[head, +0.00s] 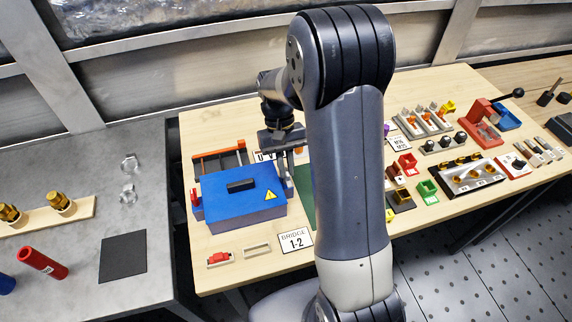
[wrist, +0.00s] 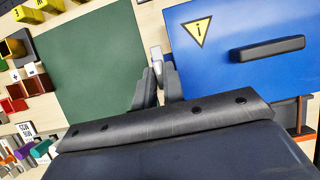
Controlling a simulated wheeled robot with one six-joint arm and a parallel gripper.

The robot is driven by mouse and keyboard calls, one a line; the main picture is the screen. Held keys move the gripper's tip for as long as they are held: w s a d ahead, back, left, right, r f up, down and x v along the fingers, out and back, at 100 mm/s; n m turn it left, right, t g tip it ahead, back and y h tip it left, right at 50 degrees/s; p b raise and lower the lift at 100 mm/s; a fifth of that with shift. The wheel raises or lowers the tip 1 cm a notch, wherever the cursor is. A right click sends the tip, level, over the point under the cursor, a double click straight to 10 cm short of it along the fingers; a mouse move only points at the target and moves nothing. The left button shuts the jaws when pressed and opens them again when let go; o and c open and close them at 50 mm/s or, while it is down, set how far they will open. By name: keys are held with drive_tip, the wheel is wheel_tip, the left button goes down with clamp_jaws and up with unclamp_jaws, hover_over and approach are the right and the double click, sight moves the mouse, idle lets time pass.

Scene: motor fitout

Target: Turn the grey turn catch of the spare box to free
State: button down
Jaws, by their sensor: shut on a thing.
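The spare box appears to be the blue box (head: 232,208) with a black handle and a yellow warning triangle, on the wooden table. Its lid (wrist: 235,68) fills the right of the wrist view. The small light grey turn catch (wrist: 156,53) is at the lid's edge beside the green mat. My gripper (wrist: 158,75) is shut on the catch, with one dark finger on each side of it. In the head view my gripper (head: 288,188) is at the box's right side, and the catch cannot be made out there. Fingers hide part of the catch.
A dark green mat (wrist: 85,65) lies beside the box. An orange-railed rack (head: 220,155) stands behind the box. Small coloured fixtures, including a green one (head: 427,190), stand to the right.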

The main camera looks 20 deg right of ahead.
drive_tip(key=c, duration=1.5)
unclamp_jaws()
drive_tip(key=v, duration=1)
drive_tip(key=shift+r+b, duration=0.35)
drive_tip(key=shift+r, duration=0.05)
drive_tip(key=shift+w+f, duration=0.1)
drive_tip(key=x, duration=1)
drive_tip(key=shift+f+p, duration=0.35)
drive_tip(key=shift+r, duration=0.1)
